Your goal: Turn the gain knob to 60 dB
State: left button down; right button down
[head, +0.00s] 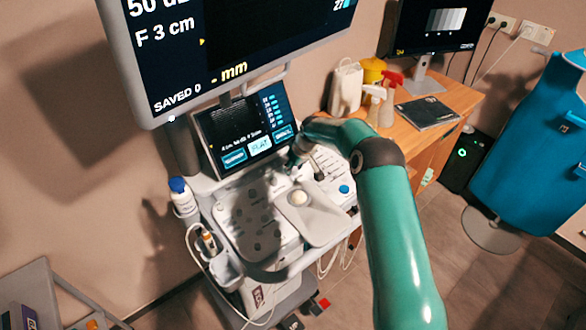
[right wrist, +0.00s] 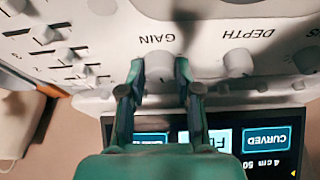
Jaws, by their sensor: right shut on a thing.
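The gain knob (right wrist: 160,68) is a pale round knob beside the label GAIN, which appears upside down in the right wrist view. My right gripper (right wrist: 161,75) is shut on it, one finger on each side. In the head view my right gripper (head: 292,158) is at the console (head: 250,222), just below the small touch screen (head: 246,132); the knob cannot be made out there. The large monitor (head: 225,50) reads "50 dB", partly cut off at the top, and "F 3 cm". My left gripper is not in view.
A depth knob (right wrist: 238,63) stands right of the gain knob in the right wrist view, with small keys at left. A white bottle (head: 184,198) stands at the console's left. A desk (head: 440,130) with spray bottles is behind my right arm.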

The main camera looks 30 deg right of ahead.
jog(key=m+b, duration=0.1)
jog(key=b, duration=0.1)
jog(key=m+h+b, duration=0.1)
jog(key=m+b, duration=0.1)
jog(key=b, duration=0.1)
jog(key=shift+a+f+m+h+b, duration=0.15)
jog(key=shift+f+m+h+b, duration=0.15)
jog(key=shift+m, duration=0.1)
jog(key=shift+r+m+b, duration=0.25)
jog(key=shift+m+b, duration=0.55)
jog(key=shift+b, duration=0.2)
jog(key=shift+h, duration=0.3)
jog(key=c, duration=0.8)
grip_release()
jog(key=v, duration=1.2)
jog(key=shift+w, duration=0.25)
